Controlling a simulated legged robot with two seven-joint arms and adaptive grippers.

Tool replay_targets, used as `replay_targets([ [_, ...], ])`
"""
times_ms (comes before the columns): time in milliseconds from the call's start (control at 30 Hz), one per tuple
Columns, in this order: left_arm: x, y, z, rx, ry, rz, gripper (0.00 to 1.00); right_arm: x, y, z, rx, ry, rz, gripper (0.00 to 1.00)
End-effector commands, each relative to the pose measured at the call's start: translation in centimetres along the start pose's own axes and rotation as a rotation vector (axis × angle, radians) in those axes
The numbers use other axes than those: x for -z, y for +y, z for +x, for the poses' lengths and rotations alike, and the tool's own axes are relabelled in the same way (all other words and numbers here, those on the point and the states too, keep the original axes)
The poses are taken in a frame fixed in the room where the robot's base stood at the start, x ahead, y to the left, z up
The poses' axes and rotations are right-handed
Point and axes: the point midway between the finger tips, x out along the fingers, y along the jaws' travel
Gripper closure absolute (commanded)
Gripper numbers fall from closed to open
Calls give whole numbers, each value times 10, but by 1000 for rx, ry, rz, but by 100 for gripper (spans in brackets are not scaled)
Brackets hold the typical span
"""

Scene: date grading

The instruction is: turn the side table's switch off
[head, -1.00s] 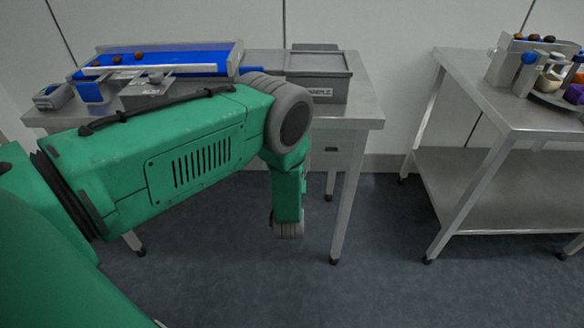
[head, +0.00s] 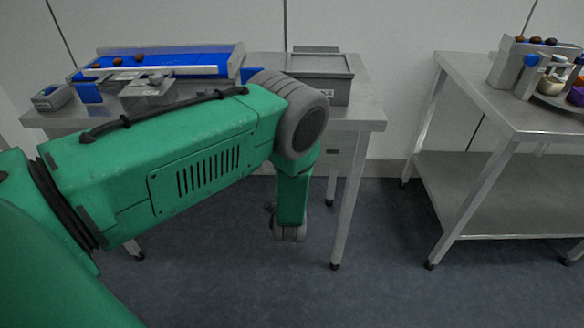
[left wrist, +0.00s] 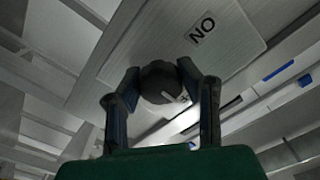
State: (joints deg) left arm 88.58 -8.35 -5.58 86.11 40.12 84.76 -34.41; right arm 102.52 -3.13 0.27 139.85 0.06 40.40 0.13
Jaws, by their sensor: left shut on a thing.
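In the left wrist view, a dark round knob, the switch (left wrist: 158,86), sits on a pale panel (left wrist: 235,50). A white mark shows at its lower right edge. A label (left wrist: 202,28) above right of the knob reads "NO" as seen here, which could be "ON" upside down. My left gripper (left wrist: 159,72) is shut on the knob, one finger on each side. In the head view my green left arm reaches over the front of the side table (head: 366,112); the gripper's fingers and the switch are hidden there. My right gripper is in neither view.
A blue conveyor (head: 185,62) with brown dates stands on the side table, with a grey lidded bin (head: 320,88) to its right. A second steel table (head: 500,110) with a lower shelf (head: 510,195) stands at right. Floor between the tables is clear.

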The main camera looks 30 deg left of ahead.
Motion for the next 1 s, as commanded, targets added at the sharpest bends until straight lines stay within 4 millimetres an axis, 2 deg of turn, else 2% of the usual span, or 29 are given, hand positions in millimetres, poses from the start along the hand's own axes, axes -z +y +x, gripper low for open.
replay_targets([
  [167,3,3,-1,-7,5,-2,98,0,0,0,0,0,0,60],
  [200,3,3,-1,-7,5,-2,55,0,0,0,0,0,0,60],
  [233,3,3,-1,-7,5,-2,47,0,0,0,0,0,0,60],
  [533,1,1,0,-3,3,-3,47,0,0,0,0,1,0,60],
  [667,1,2,-9,-3,2,-3,47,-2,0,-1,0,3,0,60],
  [767,1,2,-25,-5,2,-1,47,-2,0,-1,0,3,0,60],
  [1000,1,3,-77,-8,2,0,47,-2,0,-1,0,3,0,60],
])
